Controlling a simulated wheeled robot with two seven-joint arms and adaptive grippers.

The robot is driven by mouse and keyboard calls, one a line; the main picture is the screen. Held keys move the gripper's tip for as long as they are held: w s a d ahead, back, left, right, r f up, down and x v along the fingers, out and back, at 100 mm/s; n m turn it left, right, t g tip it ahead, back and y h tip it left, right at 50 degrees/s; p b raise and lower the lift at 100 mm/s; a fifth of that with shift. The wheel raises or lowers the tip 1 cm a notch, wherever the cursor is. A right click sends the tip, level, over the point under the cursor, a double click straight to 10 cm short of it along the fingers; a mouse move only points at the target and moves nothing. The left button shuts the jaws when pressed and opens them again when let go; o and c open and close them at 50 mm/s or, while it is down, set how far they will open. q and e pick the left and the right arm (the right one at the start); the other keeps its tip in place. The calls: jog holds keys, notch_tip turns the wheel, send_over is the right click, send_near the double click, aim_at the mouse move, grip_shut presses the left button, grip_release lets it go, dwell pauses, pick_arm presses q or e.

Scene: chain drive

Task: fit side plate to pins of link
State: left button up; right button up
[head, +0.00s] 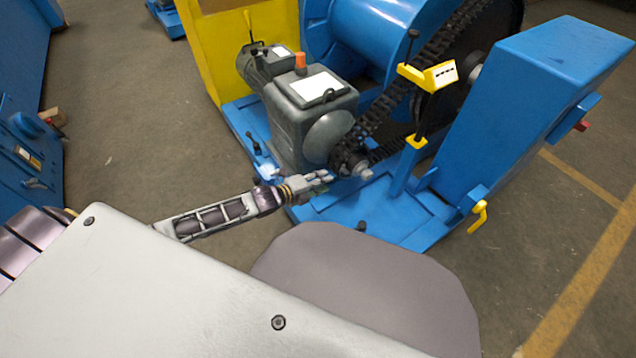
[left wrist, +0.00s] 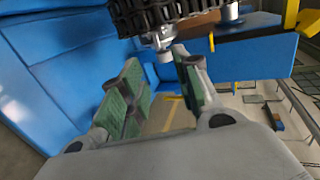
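A dark roller chain (head: 378,125) runs from a small sprocket by the grey gearbox up to a large dark wheel. My left gripper (head: 322,178) is beside the small sprocket (head: 350,160), low at the chain's lower end. In the left wrist view, the left gripper (left wrist: 157,62) has its two green-padded fingers apart, with floor visible between them. The chain (left wrist: 165,14) hangs just beyond the fingertips. A small grey metal part (left wrist: 160,42) shows beyond the fingertips; I cannot tell what it is. I cannot make out a side plate or the link's pins. My right gripper is not in view.
The grey gearbox (head: 308,110) with its motor stands on the blue base (head: 375,208). A blue housing (head: 535,105) stands at the right. A yellow bracket (head: 430,76) on a post and a yellow handle (head: 478,217) stick out. Floor (head: 130,120) is clear at the left.

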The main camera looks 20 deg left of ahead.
pick_arm(q)
jog(key=shift+s+a+r, duration=0.25)
jog(key=shift+s+a, duration=0.05)
jog(key=shift+s, duration=0.25)
jog(key=shift+d, duration=0.1)
dwell(0.8)
